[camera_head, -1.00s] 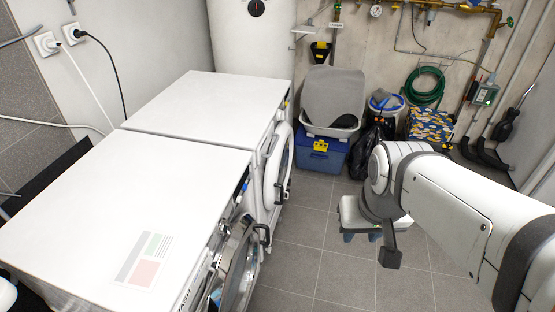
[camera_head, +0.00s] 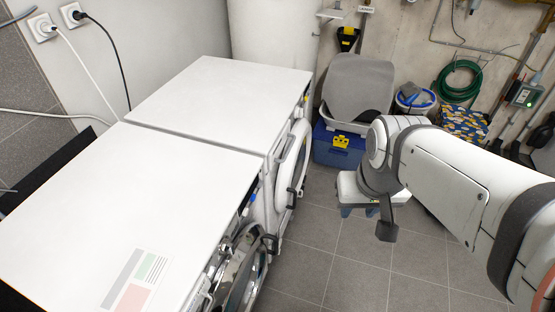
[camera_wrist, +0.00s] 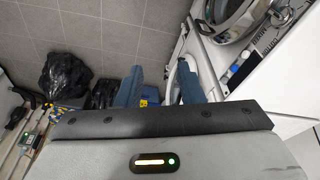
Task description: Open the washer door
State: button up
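The near white machine (camera_head: 130,205) is at lower left in the head view. Its round chrome-rimmed door (camera_head: 238,275) is on its right-hand front, seen steeply from above, with a dark handle (camera_head: 270,243). I cannot tell whether the door is fully shut. In the wrist view this chrome door ring (camera_wrist: 228,12) is at upper right. My gripper (camera_head: 358,210) hangs over the floor to the right of the machines, apart from the door. In the wrist view its two blue fingers (camera_wrist: 160,87) are spread, with nothing between them.
A second white machine (camera_head: 215,95) with a white round door (camera_head: 290,175) stands beyond the near one. A blue crate (camera_head: 336,148) with a grey-lidded bin, a black bag and a bucket (camera_head: 415,100) stand by the back wall. The tiled floor (camera_head: 330,250) beside the machines is clear.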

jog(key=w+a+f+m+g+y+b, duration=0.1)
jog(key=a+f+m+g+y+b, duration=0.15)
jog(key=f+b, duration=0.4)
jog(key=w+a+f+m+g+y+b, duration=0.1)
jog(key=a+f+m+g+y+b, duration=0.2)
jog(key=f, duration=0.6)
jog(key=m+y+b, duration=0.7)
jog(key=y+b, duration=0.1)
jog(key=b, duration=0.7)
send_near(276, 244)
jog(key=s+a+r, duration=0.3)
jog(key=s+r, duration=0.5)
jog(key=s, duration=0.1)
jog(key=w+f+m+t+y+b, duration=0.4)
jog(key=w+f+m+t+b, duration=0.25)
jog(key=f, duration=0.65)
jog(key=shift+m+g, duration=0.3)
jog(key=shift+g, duration=0.2)
jog(key=a+b, duration=0.1)
jog(key=a, duration=0.2)
jog(key=w+a+b, duration=0.1)
jog(key=a, duration=0.2)
jog(key=shift+w+r, duration=0.1)
jog(key=shift+r, duration=0.05)
jog(key=shift+c, duration=0.3)
grip_shut()
